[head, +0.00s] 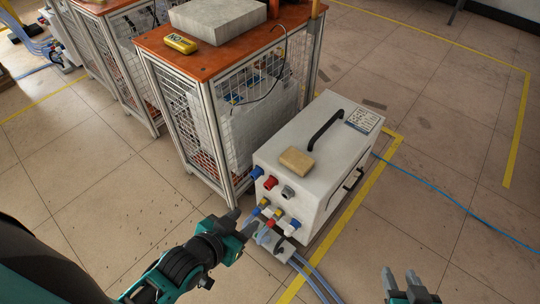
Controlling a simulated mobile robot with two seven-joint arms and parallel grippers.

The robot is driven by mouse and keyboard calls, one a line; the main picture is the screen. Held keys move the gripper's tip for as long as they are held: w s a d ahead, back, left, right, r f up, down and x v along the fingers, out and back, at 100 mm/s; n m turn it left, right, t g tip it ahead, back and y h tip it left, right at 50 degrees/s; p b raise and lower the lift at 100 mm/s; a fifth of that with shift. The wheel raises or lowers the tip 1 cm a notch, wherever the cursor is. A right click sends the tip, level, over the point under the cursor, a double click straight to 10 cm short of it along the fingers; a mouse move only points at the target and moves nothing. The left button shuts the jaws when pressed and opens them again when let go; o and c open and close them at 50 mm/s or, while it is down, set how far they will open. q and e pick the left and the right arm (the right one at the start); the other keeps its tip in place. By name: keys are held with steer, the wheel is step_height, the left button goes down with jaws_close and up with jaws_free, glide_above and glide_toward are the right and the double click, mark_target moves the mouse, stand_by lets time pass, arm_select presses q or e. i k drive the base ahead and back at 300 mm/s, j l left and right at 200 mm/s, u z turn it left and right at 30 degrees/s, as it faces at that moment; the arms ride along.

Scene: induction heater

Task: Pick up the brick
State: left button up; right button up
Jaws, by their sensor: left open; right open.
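The brick (297,161) is a small tan block. It lies flat on top of the white heater box (335,150), near the front left corner and beside the black handle (325,130). My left gripper (262,224) is close to the box's front face, near the coloured connectors, below the brick and apart from it; its fingers are partly hard to make out. My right gripper (402,278) is at the bottom edge, right of the box, with its fingers apart and nothing between them.
A caged bench with an orange top (150,42) stands behind and left of the box, bearing a grey slab (218,18) and a yellow device (181,44). Clear hoses (318,280) run from the box's front. A blue cable (440,203) crosses the floor at right.

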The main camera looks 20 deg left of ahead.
mark_target(299, 163)
steer(key=i+l+u, duration=0.1)
steer(key=u, duration=0.3)
steer(key=l+u, duration=0.35)
steer(key=i+l+u, duration=0.1)
steer(key=u, duration=0.3)
steer(key=i+l+u, duration=0.15)
steer(key=l+u, duration=0.8)
steer(key=i, duration=0.05)
